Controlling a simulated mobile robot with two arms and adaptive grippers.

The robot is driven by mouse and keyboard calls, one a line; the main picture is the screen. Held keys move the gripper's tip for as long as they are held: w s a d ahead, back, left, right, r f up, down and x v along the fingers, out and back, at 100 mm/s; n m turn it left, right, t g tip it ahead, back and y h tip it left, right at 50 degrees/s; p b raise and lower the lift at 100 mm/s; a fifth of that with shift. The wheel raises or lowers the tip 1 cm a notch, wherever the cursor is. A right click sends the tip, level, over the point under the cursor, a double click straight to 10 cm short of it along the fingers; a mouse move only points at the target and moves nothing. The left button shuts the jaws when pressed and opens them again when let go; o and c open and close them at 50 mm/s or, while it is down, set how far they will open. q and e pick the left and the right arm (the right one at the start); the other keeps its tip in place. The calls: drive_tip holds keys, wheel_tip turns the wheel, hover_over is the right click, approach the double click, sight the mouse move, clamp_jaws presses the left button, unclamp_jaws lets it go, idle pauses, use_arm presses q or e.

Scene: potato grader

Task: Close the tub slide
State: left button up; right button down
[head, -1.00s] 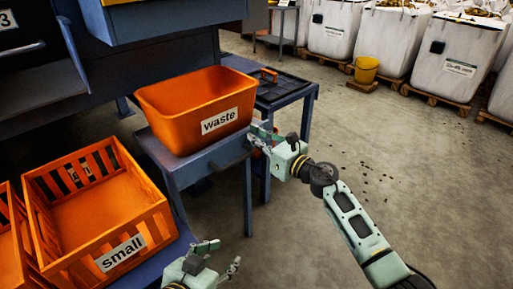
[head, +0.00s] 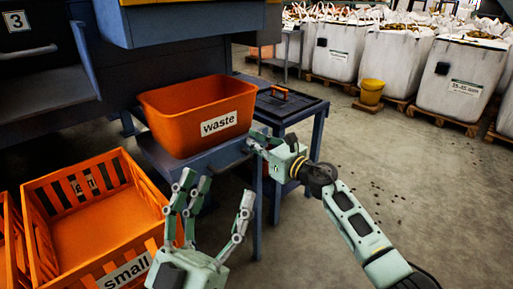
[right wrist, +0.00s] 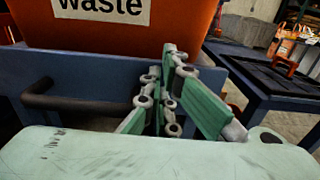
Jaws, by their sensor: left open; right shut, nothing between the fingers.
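The orange waste tub (head: 190,122) sits upright on the blue-grey tub slide (head: 203,161), which sticks out in front of the dark machine. In the right wrist view the slide's front face (right wrist: 75,70) carries a dark bar handle (right wrist: 80,103), left of the fingers. My right gripper (head: 256,141) is shut and empty at the slide's front right corner. Its fingers (right wrist: 168,52) also show close to the slide's front in the right wrist view; I cannot tell whether they touch it. My left gripper (head: 218,186) is open and empty, fingers pointing up, in front of the slide.
An orange slatted crate (head: 95,215) labelled "small" stands at lower left. A dark-topped side table (head: 290,108) with an orange-handled item (head: 280,94) stands right of the tub. A yellow bucket (head: 371,92) and white bulk bags (head: 465,85) stand behind.

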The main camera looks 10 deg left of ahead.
use_arm(q)
drive_tip(key=shift+s+a+r+t+h, duration=0.1)
drive_tip(key=shift+s+r+t+h, duration=0.3)
drive_tip(key=shift+s+r+t, duration=0.35)
use_arm(e)
drive_tip(key=shift+w+a+r, duration=0.15)
drive_tip(key=shift+a+r, duration=0.05)
use_arm(q)
drive_tip(key=shift+s+r, duration=0.1)
use_arm(e)
drive_tip(key=shift+r, duration=0.1)
drive_tip(key=shift+d, duration=0.1)
